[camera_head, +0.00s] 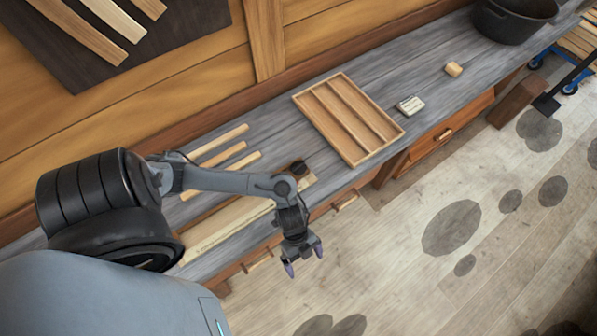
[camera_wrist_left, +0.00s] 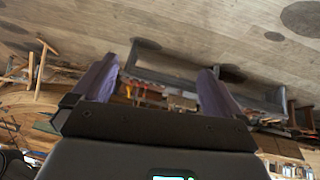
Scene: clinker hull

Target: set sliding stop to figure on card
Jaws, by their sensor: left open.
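My left gripper (camera_head: 304,261) is open and empty, hanging over the floor just in front of the bench's front edge. Its two purple-tipped fingers also show spread apart in the left wrist view (camera_wrist_left: 157,68), with nothing between them. A long pale wooden board (camera_head: 225,224) lies along the bench's front edge, partly hidden by my left arm. A small dark block (camera_head: 298,168) sits by its right end, behind my arm; it may be the sliding stop, but I cannot tell. A small pale item (camera_head: 411,105) lies right of the tray and may be the card; no figure is readable.
A wooden tray with long compartments (camera_head: 313,101) lies mid-bench. Several wooden strips (camera_head: 222,138) lie left of it. A small tan block (camera_head: 453,69) and a dark tub (camera_head: 510,20) stand farther right. Drawers (camera_head: 440,135) line the bench front. The floor before it is open.

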